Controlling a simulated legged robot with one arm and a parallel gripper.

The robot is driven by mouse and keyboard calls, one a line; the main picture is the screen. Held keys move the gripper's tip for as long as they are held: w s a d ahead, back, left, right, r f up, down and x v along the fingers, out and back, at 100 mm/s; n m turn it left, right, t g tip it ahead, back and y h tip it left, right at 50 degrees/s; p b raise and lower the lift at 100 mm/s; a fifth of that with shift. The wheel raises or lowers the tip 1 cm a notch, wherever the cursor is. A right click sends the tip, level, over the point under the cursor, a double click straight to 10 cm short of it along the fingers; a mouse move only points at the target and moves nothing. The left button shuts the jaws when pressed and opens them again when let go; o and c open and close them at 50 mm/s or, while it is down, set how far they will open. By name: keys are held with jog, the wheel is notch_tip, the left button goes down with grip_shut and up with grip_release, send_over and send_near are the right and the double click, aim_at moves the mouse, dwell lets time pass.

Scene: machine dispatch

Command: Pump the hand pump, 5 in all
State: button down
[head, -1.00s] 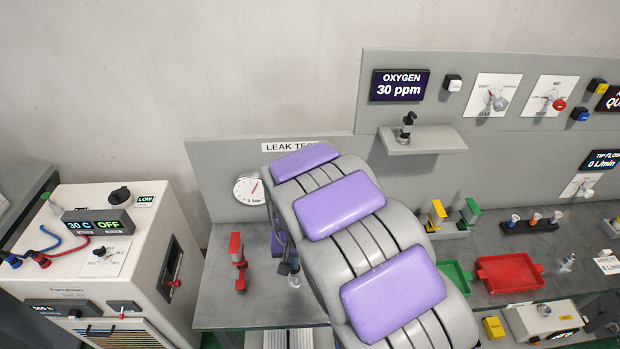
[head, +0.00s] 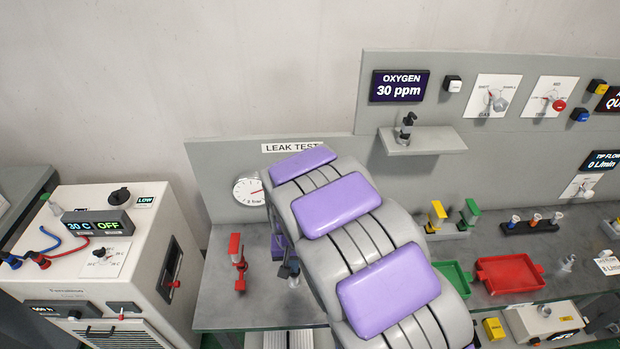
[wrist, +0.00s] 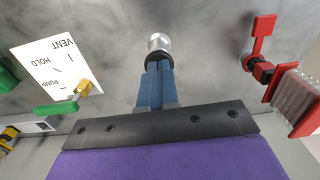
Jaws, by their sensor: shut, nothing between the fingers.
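In the wrist view a round silver knob (wrist: 160,42) with a dark collar sits just beyond my fingertips; it looks like the top of the hand pump. My gripper (wrist: 154,68) has its two blue fingers together, with nothing between them. I cannot tell whether the tips touch the knob. In the head view my gripper (head: 289,270) is low over the leak test bench, partly hidden by my arm, and the pump is mostly hidden there. The round gauge (head: 249,191) on the leak test panel has its red needle pointing right.
A red-handled fitting with a clear cylinder (wrist: 297,90) stands close on the right in the wrist view. A VENT/HOLD/PUMP plate (wrist: 55,68) with a brass-and-green valve handle (wrist: 62,107) is on the left. Red (head: 510,272) and green trays lie farther right on the bench.

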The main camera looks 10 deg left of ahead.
jog(key=shift+r+p, duration=0.55)
jog(key=shift+r, duration=1.25)
jog(key=shift+r, duration=0.1)
notch_tip(320, 180, up, 6)
jog(key=shift+f+p, duration=0.1)
jog(key=shift+p, duration=0.95)
jog(key=s+d+r+m+b, duration=0.1)
jog(key=s+d+r, duration=0.3)
jog(key=d, duration=0.5)
jog(key=s+d+r+m+b, duration=0.1)
jog(key=s+d+r, duration=0.35)
jog(key=d, duration=0.45)
jog(key=s+d+g+b, duration=0.1)
jog(key=s+d, duration=0.3)
jog(key=s, duration=0.5)
jog(key=s+d+b, duration=0.1)
jog(key=s+d, duration=0.3)
jog(key=s, duration=0.5)
jog(key=shift+s+d+m+g, duration=0.15)
jog(key=shift+d+m+g, duration=0.15)
jog(key=shift+d+g, duration=0.1)
